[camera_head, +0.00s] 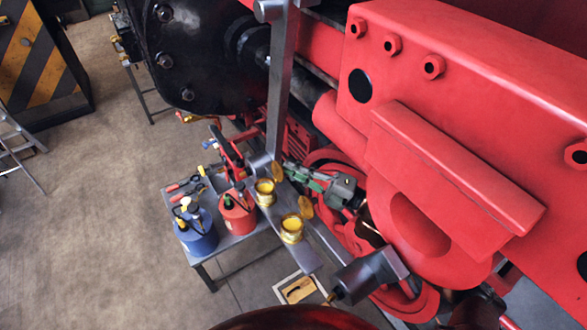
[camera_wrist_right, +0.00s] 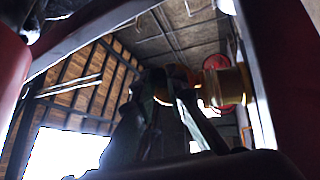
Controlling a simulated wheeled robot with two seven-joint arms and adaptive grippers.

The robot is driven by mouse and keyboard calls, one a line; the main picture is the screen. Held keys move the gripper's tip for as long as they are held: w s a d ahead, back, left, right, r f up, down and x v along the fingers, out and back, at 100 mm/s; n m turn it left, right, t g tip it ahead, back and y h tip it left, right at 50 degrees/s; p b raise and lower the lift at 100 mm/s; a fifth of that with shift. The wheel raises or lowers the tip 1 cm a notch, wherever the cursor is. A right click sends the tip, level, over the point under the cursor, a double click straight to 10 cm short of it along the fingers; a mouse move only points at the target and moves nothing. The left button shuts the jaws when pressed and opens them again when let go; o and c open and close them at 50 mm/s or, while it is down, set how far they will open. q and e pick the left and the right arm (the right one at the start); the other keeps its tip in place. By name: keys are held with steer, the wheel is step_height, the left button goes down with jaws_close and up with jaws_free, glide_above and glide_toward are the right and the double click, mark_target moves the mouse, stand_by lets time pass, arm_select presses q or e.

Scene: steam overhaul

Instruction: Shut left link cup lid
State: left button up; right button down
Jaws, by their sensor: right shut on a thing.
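Two small yellow cups stand on the grey metal link beside the red engine. The left link cup (camera_head: 265,190) has its lid (camera_head: 277,172) standing up, open, at its right rim. The other cup (camera_head: 291,231) has its lid (camera_head: 306,206) raised too. My right gripper (camera_head: 287,167) reaches in from the right and is shut on the left cup's lid. In the right wrist view the fingers (camera_wrist_right: 167,88) are dark against the light, beside the yellow cup (camera_wrist_right: 228,87). The exact hold on the lid is hard to see. My left gripper is not in view.
A small grey table (camera_head: 237,240) below carries a red can (camera_head: 238,217), a blue can (camera_head: 199,238) and tools. The red engine frame (camera_head: 440,90) fills the right. A grey upright bar (camera_head: 281,85) rises behind the cups. The floor at left is mostly clear.

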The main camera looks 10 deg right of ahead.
steer(key=n+g+p, duration=0.1)
steer(key=a+r+n+h+p, duration=0.1)
steer(key=n, duration=0.1)
steer(key=shift+s+g+p, duration=0.2)
steer(key=shift+g+p, duration=0.1)
steer(key=shift+g, duration=0.1)
steer(key=c, duration=1.9)
jaws_free()
steer(key=shift+c, duration=0.2)
